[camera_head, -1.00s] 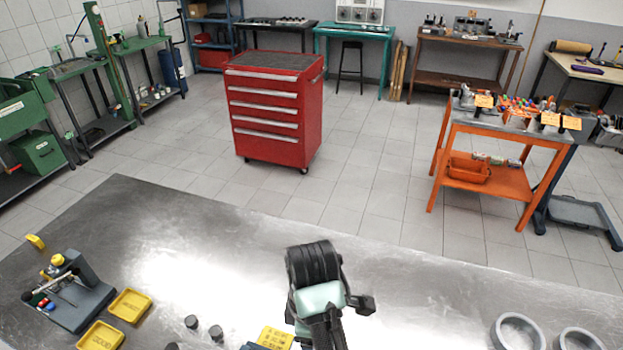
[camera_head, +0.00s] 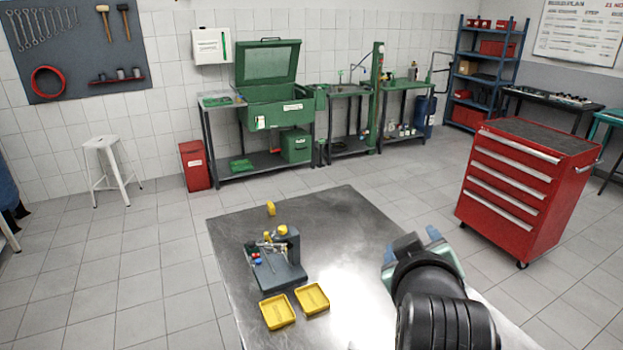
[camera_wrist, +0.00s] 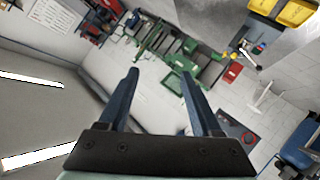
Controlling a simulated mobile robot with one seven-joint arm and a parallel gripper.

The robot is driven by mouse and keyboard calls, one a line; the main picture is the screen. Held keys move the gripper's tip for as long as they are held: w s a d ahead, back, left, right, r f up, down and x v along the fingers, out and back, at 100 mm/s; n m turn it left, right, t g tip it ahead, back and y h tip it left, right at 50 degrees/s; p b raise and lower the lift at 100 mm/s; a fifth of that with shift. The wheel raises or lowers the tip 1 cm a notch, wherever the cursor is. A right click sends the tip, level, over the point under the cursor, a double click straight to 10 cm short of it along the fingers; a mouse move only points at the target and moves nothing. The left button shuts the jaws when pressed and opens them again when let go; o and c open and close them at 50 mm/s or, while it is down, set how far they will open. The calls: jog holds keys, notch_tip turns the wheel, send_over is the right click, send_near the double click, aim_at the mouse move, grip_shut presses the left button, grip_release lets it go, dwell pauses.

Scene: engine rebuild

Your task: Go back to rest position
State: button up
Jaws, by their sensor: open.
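My gripper (camera_head: 411,243) is raised over the right part of the metal table in the head view, with my dark arm behind it. In the wrist view my gripper (camera_wrist: 159,72) shows two blue fingers spread apart, with nothing between them. The gripper is open and empty. It points out toward the room, and the green benches and the wall show beyond the fingers. It touches nothing that I can see.
The metal table (camera_head: 345,222) bears a grey fixture (camera_head: 287,264) and two yellow trays (camera_head: 278,312) (camera_head: 312,298). A red tool cabinet (camera_head: 520,190) stands to the right, beyond the table. A green parts washer (camera_head: 275,115) stands against the wall. The floor between is clear.

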jog(key=a+r+m+t+b, duration=0.1)
jog(key=a+r+t, duration=0.5)
jog(key=r, duration=0.6)
jog(key=s+a+r+m+t+y+b, duration=0.1)
jog(key=s+a+r+t+y, duration=0.1)
jog(key=s+a+r+t, duration=0.2)
jog(key=s+a+r+m+t+y+b, duration=0.1)
jog(key=s+a+r+t, duration=0.3)
jog(key=s+r, duration=0.6)
notch_tip(320, 180, up, 3)
jog(key=a+y, duration=0.1)
jog(key=a, duration=0.1)
jog(key=shift+s+a+m, duration=0.3)
jog(key=shift+s+a, duration=0.1)
